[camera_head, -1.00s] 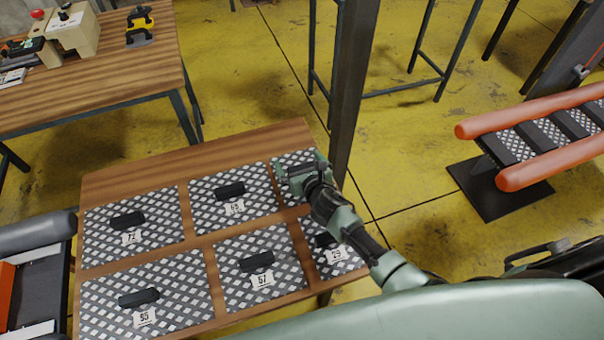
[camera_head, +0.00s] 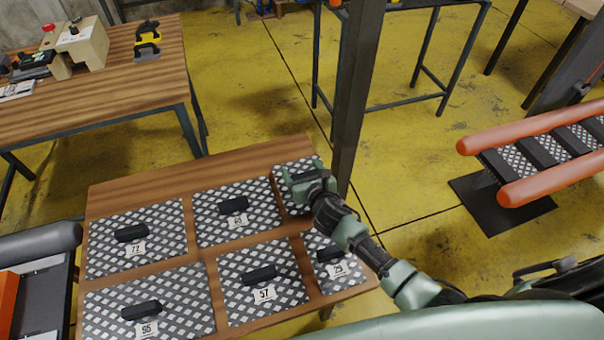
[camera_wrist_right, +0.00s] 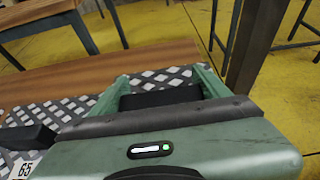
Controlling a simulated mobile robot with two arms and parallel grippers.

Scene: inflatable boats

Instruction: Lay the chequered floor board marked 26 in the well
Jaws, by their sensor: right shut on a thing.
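My right gripper (camera_head: 308,178) is shut on the black handle (camera_wrist_right: 160,98) of a chequered board (camera_head: 285,170) at the table's far right corner. The board seems raised slightly above the table. Its number is hidden by the gripper, so I cannot confirm 26. It also shows beyond the fingers in the wrist view (camera_wrist_right: 160,77). At the right, a boat (camera_head: 520,190) with orange tubes has chequered boards between dark strips. At the left edge, part of another boat (camera_head: 38,242) has a grey tube. I cannot tell which well is meant. My left gripper is not in view.
The wooden table (camera_head: 240,159) holds several chequered boards, including 95 (camera_head: 180,305), 57 (camera_head: 285,290) and 65 (camera_head: 262,200). A dark post (camera_head: 355,110) stands close behind my right gripper.

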